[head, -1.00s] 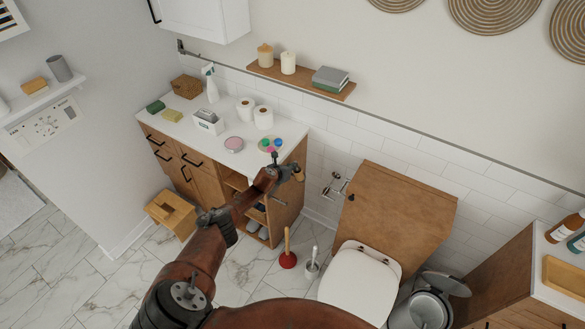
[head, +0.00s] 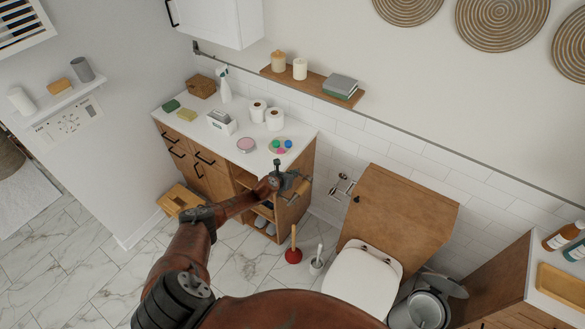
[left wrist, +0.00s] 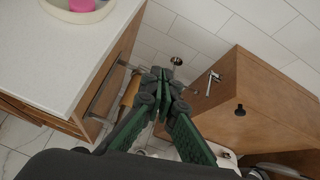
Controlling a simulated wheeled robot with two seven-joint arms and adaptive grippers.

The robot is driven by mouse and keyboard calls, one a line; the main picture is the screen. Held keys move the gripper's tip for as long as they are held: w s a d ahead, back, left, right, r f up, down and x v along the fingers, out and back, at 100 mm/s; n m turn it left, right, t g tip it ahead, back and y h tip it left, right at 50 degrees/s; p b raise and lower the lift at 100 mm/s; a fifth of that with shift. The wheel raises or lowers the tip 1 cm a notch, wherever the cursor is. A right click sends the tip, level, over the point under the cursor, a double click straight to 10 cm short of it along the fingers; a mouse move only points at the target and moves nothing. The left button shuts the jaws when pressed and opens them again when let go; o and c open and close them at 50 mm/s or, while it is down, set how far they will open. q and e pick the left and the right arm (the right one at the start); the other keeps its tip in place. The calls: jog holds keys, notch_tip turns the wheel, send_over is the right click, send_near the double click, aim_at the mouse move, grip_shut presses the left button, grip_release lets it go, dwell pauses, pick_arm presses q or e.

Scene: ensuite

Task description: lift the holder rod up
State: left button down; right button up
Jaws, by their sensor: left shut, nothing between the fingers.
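The toilet-roll holder with its chrome rod (head: 341,187) is fixed to the tiled wall between the vanity and the wooden toilet tank. Chrome parts of the holder (left wrist: 213,77) also show in the left wrist view, beyond and right of the fingertips. My left gripper (head: 292,181) is in front of the vanity's right side, left of the holder and apart from it in the picture. In the left wrist view the dark green fingers (left wrist: 162,80) meet at their tips and hold nothing. The exact rod angle is too small to tell. My right gripper is out of view.
The white-topped vanity (head: 178,100) stands left, with a grey bar (left wrist: 104,93) on its side. The wooden toilet tank (head: 405,210) is right of the holder. A red plunger (head: 293,255) and toilet brush (head: 316,265) stand on the floor below. A bin (head: 420,308) is beside the toilet.

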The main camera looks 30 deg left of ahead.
pick_arm(q)
jog(key=shift+s+r+p, duration=0.8)
jog(key=shift+s+r, duration=0.05)
jog(key=shift+r, duration=0.3)
